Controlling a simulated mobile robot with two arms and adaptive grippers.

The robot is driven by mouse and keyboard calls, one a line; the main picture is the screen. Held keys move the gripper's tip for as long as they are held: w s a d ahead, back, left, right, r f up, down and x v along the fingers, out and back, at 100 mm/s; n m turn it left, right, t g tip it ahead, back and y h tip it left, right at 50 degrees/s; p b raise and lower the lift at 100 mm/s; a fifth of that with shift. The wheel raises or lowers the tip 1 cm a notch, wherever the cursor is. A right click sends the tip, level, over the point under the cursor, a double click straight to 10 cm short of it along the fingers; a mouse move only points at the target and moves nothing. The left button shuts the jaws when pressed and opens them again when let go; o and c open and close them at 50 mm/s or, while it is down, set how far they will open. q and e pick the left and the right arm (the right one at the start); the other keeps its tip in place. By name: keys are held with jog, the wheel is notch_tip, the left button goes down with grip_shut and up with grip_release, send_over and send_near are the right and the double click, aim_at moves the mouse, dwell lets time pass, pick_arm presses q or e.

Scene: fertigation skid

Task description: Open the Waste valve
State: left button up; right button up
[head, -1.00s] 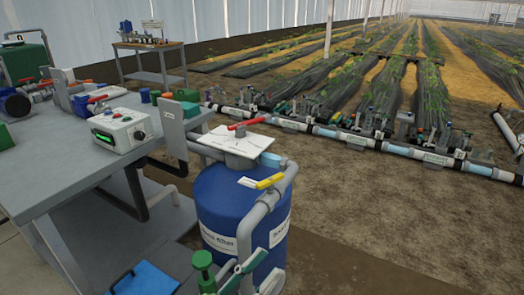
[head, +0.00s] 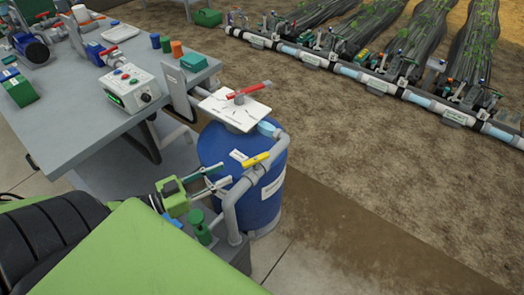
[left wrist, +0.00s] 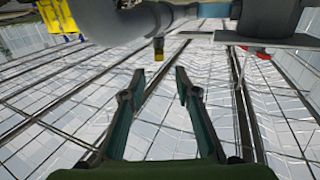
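A yellow valve handle (head: 256,160) sits on the grey pipe (head: 232,200) beside the blue drum (head: 262,195). A small white tag (head: 238,155) is next to it. I cannot read the word Waste on any label here. My left gripper (head: 225,175) is open and empty, left of the yellow handle and apart from it, its fingers pointing toward the pipe. In the left wrist view, the open fingers (left wrist: 158,85) stand apart, with a yellow handle end (left wrist: 158,46) beyond and between their tips. My right gripper is not in view.
A red handle (head: 250,88) tops a white plate (head: 233,108) on the drum. A dark green fitting (head: 200,225) stands close below my left gripper. A grey table (head: 65,135) with a control box (head: 132,88) is at left. Bare soil lies right.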

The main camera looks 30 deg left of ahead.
aim_at(256, 159)
pick_arm(q)
jog(key=x, duration=1.2)
jog(key=shift+w+d, duration=0.2)
jog(key=shift+r, duration=0.1)
grip_shut()
